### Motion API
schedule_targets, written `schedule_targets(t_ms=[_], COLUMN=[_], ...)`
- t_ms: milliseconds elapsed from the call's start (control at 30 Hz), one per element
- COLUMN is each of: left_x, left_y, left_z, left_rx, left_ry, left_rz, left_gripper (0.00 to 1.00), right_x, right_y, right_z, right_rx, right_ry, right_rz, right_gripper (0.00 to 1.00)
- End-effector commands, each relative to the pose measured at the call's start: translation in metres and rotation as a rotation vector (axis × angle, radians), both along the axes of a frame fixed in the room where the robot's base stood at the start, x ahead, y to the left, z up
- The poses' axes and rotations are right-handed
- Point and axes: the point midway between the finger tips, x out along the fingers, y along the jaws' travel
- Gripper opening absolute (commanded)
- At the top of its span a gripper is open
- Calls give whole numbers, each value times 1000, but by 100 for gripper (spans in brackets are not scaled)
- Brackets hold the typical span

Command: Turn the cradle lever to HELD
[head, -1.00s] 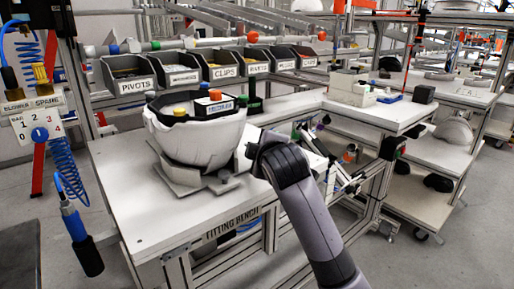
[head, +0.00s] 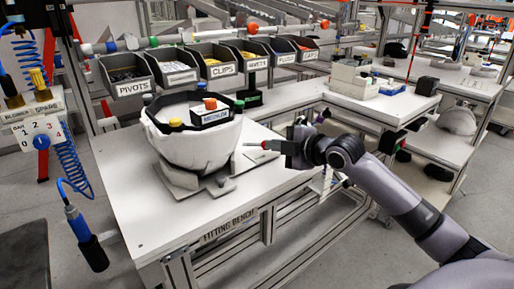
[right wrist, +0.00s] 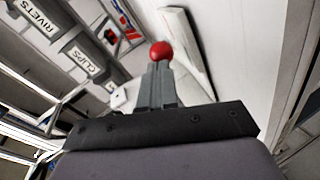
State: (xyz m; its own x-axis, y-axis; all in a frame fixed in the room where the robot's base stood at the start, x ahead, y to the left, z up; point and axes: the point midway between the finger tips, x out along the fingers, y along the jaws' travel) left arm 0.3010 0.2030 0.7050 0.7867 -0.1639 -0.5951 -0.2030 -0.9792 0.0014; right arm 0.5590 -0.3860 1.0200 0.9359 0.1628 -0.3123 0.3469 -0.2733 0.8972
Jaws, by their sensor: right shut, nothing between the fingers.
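The helmet shell (head: 190,148) is a white bowl, open side up, in a grey cradle (head: 180,189) on the fitting bench. HELD marking is not readable. My left gripper is not in view.
Labelled bins (head: 215,62) line the back of the bench. A dark box with an orange knob (head: 211,113) shows in the shell's opening. A blue coiled hose (head: 70,165) hangs at left. The bench front left (head: 150,225) is clear.

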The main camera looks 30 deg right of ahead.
Motion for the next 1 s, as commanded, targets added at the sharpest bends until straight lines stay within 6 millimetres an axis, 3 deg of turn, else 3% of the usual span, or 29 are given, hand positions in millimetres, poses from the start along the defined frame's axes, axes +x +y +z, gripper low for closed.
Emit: schedule_targets(t_ms=[167, 1000], left_x=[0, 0], left_y=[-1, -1], left_z=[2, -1], left_rx=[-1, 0], left_ry=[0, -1], left_rz=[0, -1], left_gripper=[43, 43], right_x=[2, 22], right_y=[-5, -25], right_z=[0, 0], right_rx=[-5, 0], right_ry=[2, 1], right_rz=[88, 85], right_gripper=[0, 0])
